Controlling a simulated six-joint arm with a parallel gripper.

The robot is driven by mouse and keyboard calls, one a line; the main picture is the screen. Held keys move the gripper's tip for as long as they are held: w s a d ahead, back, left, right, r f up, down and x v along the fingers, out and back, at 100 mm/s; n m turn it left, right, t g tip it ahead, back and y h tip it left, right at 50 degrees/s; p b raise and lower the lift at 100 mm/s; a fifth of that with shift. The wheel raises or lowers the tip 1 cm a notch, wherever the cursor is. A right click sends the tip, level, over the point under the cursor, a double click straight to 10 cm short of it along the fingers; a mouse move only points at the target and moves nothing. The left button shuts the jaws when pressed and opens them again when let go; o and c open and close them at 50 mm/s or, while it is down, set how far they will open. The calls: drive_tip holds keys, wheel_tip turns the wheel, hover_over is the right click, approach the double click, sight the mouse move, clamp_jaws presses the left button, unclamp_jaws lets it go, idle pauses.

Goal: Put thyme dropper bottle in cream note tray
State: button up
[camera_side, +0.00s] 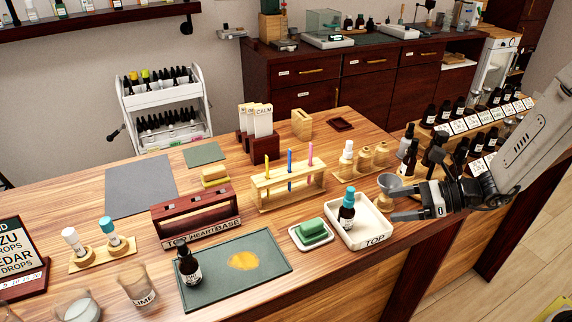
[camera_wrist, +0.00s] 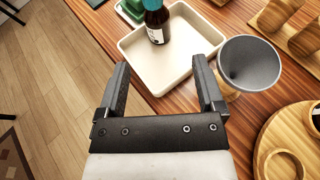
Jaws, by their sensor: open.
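The cream tray (camera_side: 376,229), marked TOP, sits near the counter's front edge; it also shows in the wrist view (camera_wrist: 196,42). A dark dropper bottle with a teal cap (camera_side: 347,214) stands upright inside it, and its lower part shows in the wrist view (camera_wrist: 155,24). I cannot read its label, so I cannot tell whether it is the thyme one. My gripper (camera_side: 394,203) is just right of the tray in the side view. In the wrist view its jaws (camera_wrist: 161,65) are apart with nothing between them, and the bottle is beyond the fingertips.
A grey funnel (camera_wrist: 249,64) on a wooden stand is beside the tray. A green block in a white dish (camera_side: 312,233) is left of it. A black-topped dropper bottle (camera_side: 188,265) stands on the green mat (camera_side: 220,289). A test-tube rack (camera_side: 288,187) stands behind. Several bottles line the right shelf.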

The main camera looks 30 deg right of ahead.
drive_tip(key=shift+s+d+r, duration=0.15)
drive_tip(key=shift+s+d, duration=0.1)
drive_tip(key=shift+d, duration=0.05)
drive_tip(key=shift+s, duration=0.1)
idle(0.4)
drive_tip(key=shift+s+a+n+g, duration=0.15)
drive_tip(key=shift+a+n+g, duration=0.05)
drive_tip(key=shift+n+g, duration=0.1)
drive_tip(key=s+a+f+n+g+h, duration=0.2)
drive_tip(key=s+n+g, duration=0.4)
drive_tip(key=s+n, duration=0.15)
drive_tip(key=d+r+n+h, duration=0.1)
drive_tip(key=d+n+h, duration=0.5)
drive_tip(key=n, duration=1.1)
drive_tip(key=h, duration=0.2)
drive_tip(key=shift+r+t+h, duration=0.2)
drive_tip(key=shift+t+h, duration=0.2)
